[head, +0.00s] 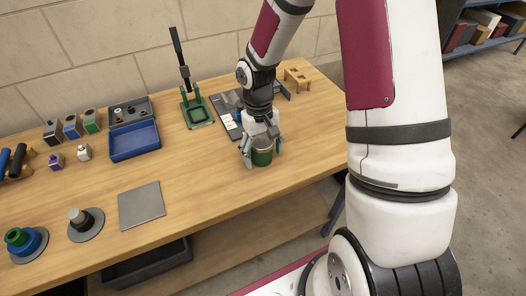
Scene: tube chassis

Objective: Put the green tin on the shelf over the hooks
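A green tin (262,158) with a pale top stands upright at the right part of the wooden table. My gripper (263,152) points down over it, with one finger on the left side of the tin and one on the right. I cannot tell whether both fingers press on the tin or stand slightly apart from it. The tin seems to rest on the table top. No shelf over hooks can be made out in the head view.
A blue bin (134,142) and a grey plate (141,205) lie left. Table around the tin's front is clear. A loaded rack (484,43) stands far right.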

